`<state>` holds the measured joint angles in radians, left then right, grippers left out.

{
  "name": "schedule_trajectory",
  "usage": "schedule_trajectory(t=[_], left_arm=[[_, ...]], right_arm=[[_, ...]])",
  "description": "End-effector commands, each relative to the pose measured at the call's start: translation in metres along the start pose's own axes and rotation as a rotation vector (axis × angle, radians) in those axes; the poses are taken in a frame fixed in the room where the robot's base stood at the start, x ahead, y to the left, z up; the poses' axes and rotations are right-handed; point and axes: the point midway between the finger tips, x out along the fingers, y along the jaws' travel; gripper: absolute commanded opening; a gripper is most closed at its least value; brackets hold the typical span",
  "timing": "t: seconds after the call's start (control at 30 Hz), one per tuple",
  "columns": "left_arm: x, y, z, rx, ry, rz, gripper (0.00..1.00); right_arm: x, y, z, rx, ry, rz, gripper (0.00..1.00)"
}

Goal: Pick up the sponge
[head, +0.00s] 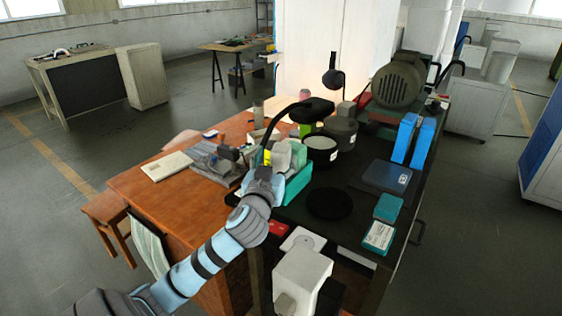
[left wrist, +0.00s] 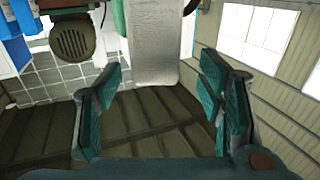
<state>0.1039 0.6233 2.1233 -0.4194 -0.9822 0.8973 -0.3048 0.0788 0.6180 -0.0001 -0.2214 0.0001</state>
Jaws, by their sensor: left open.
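My left gripper (head: 268,170) reaches over the desk in the head view, beside a teal open box (head: 298,184). A small yellow patch (head: 267,156) shows close by the gripper in the head view. It may be the sponge, but it is partly hidden and I cannot tell. No sponge shows clearly in the left wrist view. My right gripper is not in view.
A black lamp neck curves up close behind the gripper. Black round pots (head: 322,149), a motor (head: 398,86) and blue binders (head: 405,138) stand further back and right. A flat black disc (head: 329,203) and small teal box (head: 388,207) lie to the right. The wooden desk's front left is clear.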

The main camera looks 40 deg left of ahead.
Motion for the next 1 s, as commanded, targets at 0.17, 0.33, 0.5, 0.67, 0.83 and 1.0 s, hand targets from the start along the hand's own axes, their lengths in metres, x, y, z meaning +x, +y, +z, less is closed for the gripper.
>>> schedule_trajectory(t=[0.17,0.33,0.5,0.67,0.83,1.0], left_arm=[[0.035,0.004,0.001,-0.002,0.0,0.0,0.62],[0.044,0.004,0.002,0.0,-0.001,0.002,0.62],[0.043,0.004,0.002,0.0,0.0,0.002,0.5],[0.043,0.004,0.002,0.0,0.0,0.002,0.25],[0.043,0.004,0.002,0.0,0.0,0.002,0.2],[0.043,0.004,0.001,0.0,0.0,0.002,0.2]], right_arm=[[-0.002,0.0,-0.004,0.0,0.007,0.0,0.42],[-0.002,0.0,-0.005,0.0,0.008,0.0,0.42],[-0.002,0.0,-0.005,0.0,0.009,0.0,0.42],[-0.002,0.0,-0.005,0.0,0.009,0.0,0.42],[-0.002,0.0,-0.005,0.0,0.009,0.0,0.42],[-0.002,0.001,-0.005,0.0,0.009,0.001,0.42]])
